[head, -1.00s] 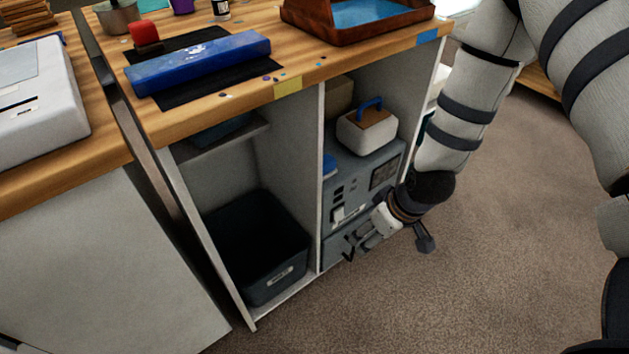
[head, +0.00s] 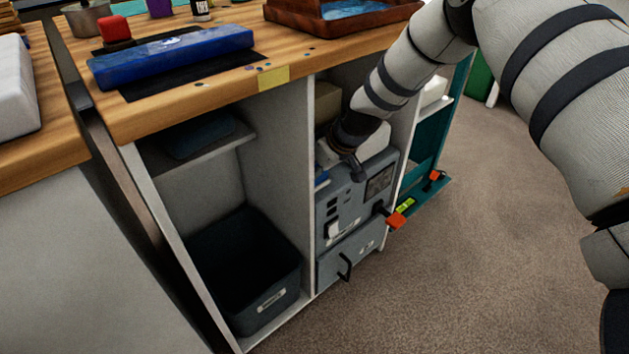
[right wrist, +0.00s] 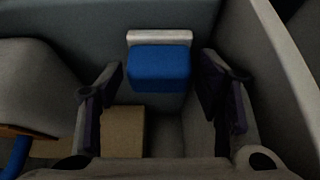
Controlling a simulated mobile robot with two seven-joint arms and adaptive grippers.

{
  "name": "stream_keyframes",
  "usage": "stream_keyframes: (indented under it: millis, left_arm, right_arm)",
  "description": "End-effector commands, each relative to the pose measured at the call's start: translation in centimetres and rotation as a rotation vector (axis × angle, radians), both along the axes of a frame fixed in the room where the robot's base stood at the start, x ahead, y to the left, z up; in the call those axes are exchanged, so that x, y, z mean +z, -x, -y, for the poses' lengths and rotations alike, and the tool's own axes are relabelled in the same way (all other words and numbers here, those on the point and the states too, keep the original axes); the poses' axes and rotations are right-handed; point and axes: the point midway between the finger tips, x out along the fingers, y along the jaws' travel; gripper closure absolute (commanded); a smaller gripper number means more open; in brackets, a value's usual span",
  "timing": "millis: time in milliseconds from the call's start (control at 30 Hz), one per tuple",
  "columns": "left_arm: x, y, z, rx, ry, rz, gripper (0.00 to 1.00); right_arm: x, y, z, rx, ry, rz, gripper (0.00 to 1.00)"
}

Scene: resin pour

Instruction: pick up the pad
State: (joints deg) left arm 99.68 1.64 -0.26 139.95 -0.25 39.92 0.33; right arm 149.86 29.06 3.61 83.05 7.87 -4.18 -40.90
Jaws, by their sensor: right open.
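A small blue pad (right wrist: 158,68) with a pale backing strip along its far edge shows in the right wrist view, near the middle. A small blue patch (head: 322,178) on top of the grey machine in the head view looks like the same pad, mostly hidden by my arm. My right gripper (right wrist: 165,88) is open, one finger on either side of the view, with the pad ahead between them and no finger visibly touching it. My left gripper is not in view.
The grey machine (head: 335,205) fills the lower bay. A cardboard box (right wrist: 122,130) lies below. The cabinet side wall (right wrist: 275,70) is close on the right.

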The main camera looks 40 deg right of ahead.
Motion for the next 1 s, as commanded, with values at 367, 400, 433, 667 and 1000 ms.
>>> stream_keyframes:
  millis: [367,400,433,667,1000]
  left_arm:
    - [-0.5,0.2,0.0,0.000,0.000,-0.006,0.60]
    - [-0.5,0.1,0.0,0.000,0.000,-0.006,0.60]
    - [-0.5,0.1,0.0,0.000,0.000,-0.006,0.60]
    - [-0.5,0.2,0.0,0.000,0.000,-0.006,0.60]
    - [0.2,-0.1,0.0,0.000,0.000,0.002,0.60]
  right_arm:
    - [-1.3,-0.8,0.0,0.000,0.001,0.002,0.49]
    - [-1.3,-0.8,0.0,0.000,0.001,0.002,0.58]
    - [-1.3,-0.8,0.0,0.000,0.001,0.002,0.65]
    - [-1.3,-0.8,0.0,0.000,0.001,0.002,0.83]
    - [1.2,-0.9,-0.1,0.002,0.002,0.006,0.83]
